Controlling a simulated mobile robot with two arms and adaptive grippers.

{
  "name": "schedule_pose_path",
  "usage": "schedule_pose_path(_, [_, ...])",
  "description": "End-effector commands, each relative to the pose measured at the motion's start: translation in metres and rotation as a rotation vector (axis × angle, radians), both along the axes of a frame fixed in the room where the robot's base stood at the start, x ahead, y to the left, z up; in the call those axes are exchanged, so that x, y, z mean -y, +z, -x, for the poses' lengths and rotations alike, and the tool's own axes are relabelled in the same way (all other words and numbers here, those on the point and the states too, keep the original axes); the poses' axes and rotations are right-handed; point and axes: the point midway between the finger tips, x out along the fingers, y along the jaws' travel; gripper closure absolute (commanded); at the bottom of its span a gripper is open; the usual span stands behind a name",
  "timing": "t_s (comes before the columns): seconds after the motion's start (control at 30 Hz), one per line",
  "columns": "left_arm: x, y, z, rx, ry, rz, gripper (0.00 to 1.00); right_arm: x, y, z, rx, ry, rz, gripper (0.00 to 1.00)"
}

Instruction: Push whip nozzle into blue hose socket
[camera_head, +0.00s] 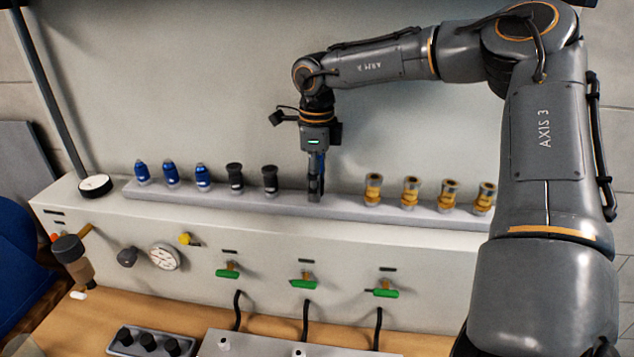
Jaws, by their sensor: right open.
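A long grey rail (345,205) on top of the panel holds a row of upright nozzles. From left to right come blue nozzles (171,173), two black nozzles (235,178) and several gold-coloured nozzles (411,191). I cannot tell which kind is the whip nozzle. My right gripper (315,192) points straight down at the rail, between the black and the gold nozzles. It is open; its fingers look narrow from here, and anything between them is hidden. No blue hose socket can be made out. My left gripper is not in view.
A tray of black pieces (147,343) and a grey block (262,345) sit on the wooden bench (425,346). My right arm covers the right side.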

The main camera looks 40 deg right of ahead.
Motion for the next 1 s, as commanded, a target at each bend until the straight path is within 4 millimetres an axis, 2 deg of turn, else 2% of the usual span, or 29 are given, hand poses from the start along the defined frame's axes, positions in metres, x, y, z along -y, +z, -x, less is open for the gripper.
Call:
schedule_pose_path(0.57, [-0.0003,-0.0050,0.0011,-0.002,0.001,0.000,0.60,0.0000,-0.0001,0.0000,0.000,0.000,0.000,0.49])
schedule_pose_path(0.67, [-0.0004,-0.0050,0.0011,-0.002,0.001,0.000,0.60,0.0000,-0.0001,0.0000,0.000,0.000,0.000,0.65])
schedule_pose_path(0.83, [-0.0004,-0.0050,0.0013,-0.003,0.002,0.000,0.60,0.0001,-0.0001,0.0001,0.000,0.000,0.000,1.00])
schedule_pose_path(1.0, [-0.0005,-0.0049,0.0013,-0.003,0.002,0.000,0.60,-0.0001,0.0000,0.0001,0.000,0.000,0.000,1.00])
